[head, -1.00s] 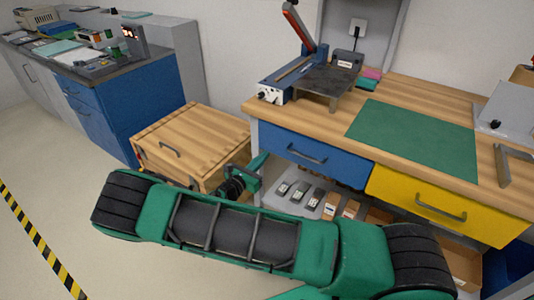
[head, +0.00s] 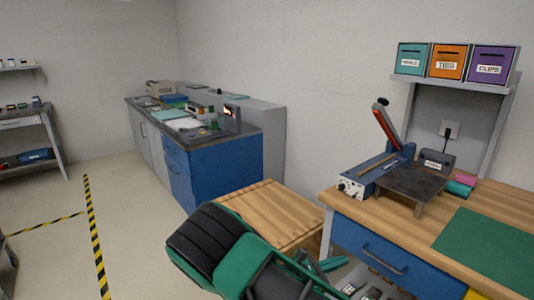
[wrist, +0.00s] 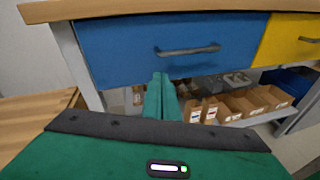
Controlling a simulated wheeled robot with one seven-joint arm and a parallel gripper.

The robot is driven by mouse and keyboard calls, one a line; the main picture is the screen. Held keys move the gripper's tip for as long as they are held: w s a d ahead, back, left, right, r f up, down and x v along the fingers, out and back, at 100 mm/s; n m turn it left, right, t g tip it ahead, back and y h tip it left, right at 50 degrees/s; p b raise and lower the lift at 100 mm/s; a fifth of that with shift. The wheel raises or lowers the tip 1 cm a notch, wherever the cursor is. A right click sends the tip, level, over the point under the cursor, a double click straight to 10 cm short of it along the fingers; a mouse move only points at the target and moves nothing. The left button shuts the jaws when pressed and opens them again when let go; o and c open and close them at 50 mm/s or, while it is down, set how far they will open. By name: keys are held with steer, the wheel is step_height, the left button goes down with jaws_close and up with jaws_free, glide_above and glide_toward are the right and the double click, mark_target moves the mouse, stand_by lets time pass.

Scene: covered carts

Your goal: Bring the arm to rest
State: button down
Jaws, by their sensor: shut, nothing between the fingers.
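My green arm (head: 235,258) reaches in from the bottom of the head view, in front of the wooden-topped box and the workbench. In the wrist view, my gripper (wrist: 160,82) has its two green fingers together, with nothing between them. The fingers point toward the bench front, below the blue drawer (wrist: 170,47) and its grey handle. I cannot tell the exact gap to the shelf. In the head view the arm hides part of the box and the space under the bench.
The wooden-topped box (head: 268,212) stands left of the workbench (head: 345,202). Cardboard bins (wrist: 235,105) sit on the shelf under the bench. A blue cabinet (head: 215,168) stands behind. Open floor (head: 130,220) lies to the left, with yellow-black tape.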

steer(key=s+d+r+m+g+y, duration=0.4)
steer(key=s+d+r+m+g, duration=0.1)
steer(key=s+d+m, duration=0.25)
steer(key=s+d+r+m+g+y, duration=0.35)
steer(key=s+d+r+m, duration=0.2)
steer(key=d+m, duration=0.3)
steer(key=s+r+m+t+y, duration=0.1)
steer(key=s+r+m+y, duration=0.2)
steer(key=s, duration=0.7)
steer(key=s+r+m+y, duration=0.4)
steer(key=s+r+m, duration=0.3)
steer(key=s, duration=0.4)
steer(key=shift+s+r+m+t, duration=0.25)
steer(key=shift+s+m+t, duration=0.1)
steer(key=shift+m, duration=0.35)
steer(key=shift+d, duration=0.2)
